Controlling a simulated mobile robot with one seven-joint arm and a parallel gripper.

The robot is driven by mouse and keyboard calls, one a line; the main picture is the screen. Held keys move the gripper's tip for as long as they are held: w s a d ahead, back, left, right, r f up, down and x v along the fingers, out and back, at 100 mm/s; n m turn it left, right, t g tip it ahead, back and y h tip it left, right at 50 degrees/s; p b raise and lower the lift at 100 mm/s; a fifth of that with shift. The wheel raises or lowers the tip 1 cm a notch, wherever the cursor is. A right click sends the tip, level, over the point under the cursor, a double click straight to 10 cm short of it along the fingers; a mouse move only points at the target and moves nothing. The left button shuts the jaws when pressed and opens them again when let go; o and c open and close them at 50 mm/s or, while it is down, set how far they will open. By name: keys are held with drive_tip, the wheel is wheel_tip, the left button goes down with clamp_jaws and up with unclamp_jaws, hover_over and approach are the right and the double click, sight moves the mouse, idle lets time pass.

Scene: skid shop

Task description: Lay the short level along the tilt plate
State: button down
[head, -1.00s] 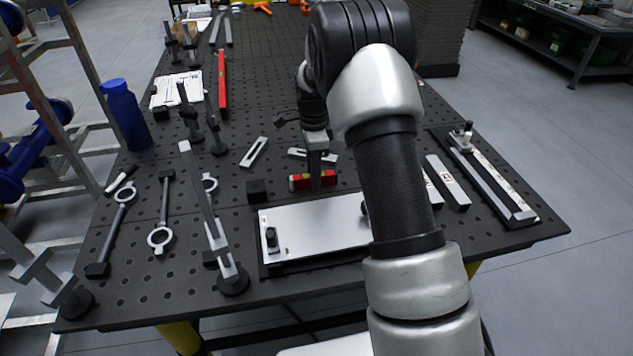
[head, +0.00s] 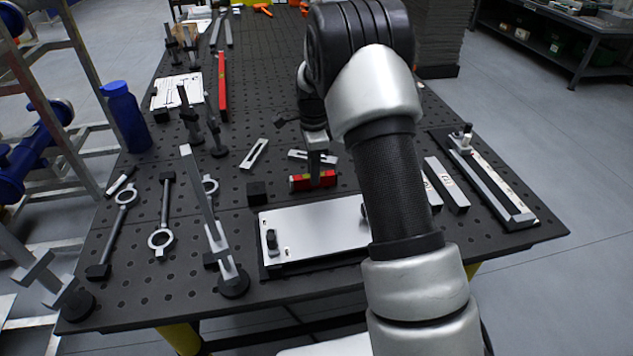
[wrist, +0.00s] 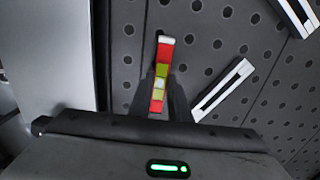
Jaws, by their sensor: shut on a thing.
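The short level (head: 314,180) is a small red bar with a yellow-green vial, just behind the tilt plate in the head view. My gripper (head: 318,172) points down and is shut on the level near its middle. In the wrist view the level (wrist: 160,75) sits between the two dark fingers (wrist: 160,95). Whether it touches the table is hard to tell. The tilt plate (head: 310,230) is a bright flat plate on a dark base at the table's front; my arm hides its right end. The plate (wrist: 58,50) also shows at the left in the wrist view.
A small black block (head: 257,192) stands by the plate's back left corner. A tall clamp (head: 215,235) stands left of the plate. Slotted bars (head: 254,153) lie behind. A long red level (head: 222,85) lies farther back. Grey bars (head: 447,185) lie to the right.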

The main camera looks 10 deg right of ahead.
drive_tip(key=shift+r+p, duration=1.7)
drive_tip(key=shift+r, duration=1.05)
drive_tip(key=shift+s+a+r, duration=0.1)
drive_tip(key=shift+s+r, duration=0.15)
drive_tip(key=shift+s, duration=0.05)
drive_tip(key=s+b, duration=0.1)
drive_tip(key=s, duration=0.4)
drive_tip(key=s+a+r+b, duration=0.1)
drive_tip(key=s+b, duration=0.1)
drive_tip(key=s, duration=0.4)
drive_tip(key=s+a+b, duration=0.1)
drive_tip(key=s+b, duration=0.1)
drive_tip(key=s, duration=0.4)
drive_tip(key=shift+a+r, duration=0.25)
drive_tip(key=shift+r, duration=0.35)
